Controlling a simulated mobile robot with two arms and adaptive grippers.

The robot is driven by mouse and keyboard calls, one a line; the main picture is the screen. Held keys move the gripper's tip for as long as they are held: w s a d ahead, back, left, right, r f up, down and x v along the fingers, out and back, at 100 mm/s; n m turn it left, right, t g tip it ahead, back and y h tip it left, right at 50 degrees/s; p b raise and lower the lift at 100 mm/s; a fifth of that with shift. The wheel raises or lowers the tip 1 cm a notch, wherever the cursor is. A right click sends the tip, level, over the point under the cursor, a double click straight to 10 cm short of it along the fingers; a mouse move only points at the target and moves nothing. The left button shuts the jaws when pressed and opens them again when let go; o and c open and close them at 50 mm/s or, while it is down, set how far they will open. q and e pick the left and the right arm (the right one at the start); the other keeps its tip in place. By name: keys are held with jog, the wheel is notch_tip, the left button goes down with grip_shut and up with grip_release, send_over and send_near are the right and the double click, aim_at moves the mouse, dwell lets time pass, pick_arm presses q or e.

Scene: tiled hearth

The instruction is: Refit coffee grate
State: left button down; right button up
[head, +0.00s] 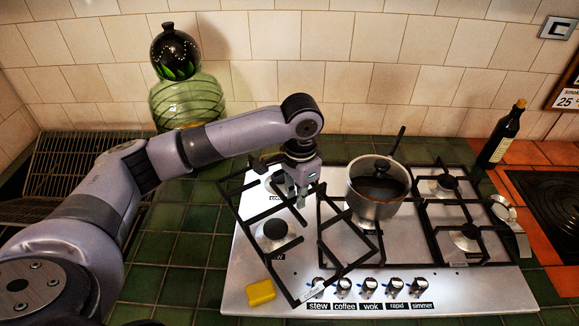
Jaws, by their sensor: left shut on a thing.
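My left gripper (299,196) is over the left part of the steel hob (250,290), shut on a bar of a black grate (333,248). The grate is turned askew, and its bars run across the left burners toward the front knobs. Black bars also show at the back left, and I cannot tell whether they all belong to one grate. A bare front-left burner (275,230) shows between the bars. The back-left burner is partly hidden by my gripper. The word "coffee" (344,307) labels one of the front knobs. My right gripper is not in view.
A steel pot (375,208) with a dark handle stands close right of the grate. Other grates (425,233) cover the right burners. A yellow sponge (261,292) lies at the front left. A dark bottle (499,138) and a glass jar (187,104) stand behind.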

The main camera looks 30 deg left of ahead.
pick_arm(q)
jog(key=w+a+f+m+p, duration=0.2)
jog(key=w+a+m+p, duration=0.2)
jog(key=w+a+m, duration=0.2)
jog(key=shift+w+a+f+m, duration=0.3)
jog(key=shift+w+a+m, duration=0.15)
jog(key=shift+w, duration=0.6)
jog(key=shift+f+b, duration=1.3)
jog(key=shift+f, duration=3.3)
jog(key=shift+f, duration=0.35)
jog(key=c, duration=1.8)
grip_release()
jog(key=shift+s, duration=0.1)
jog(key=shift+o, duration=0.5)
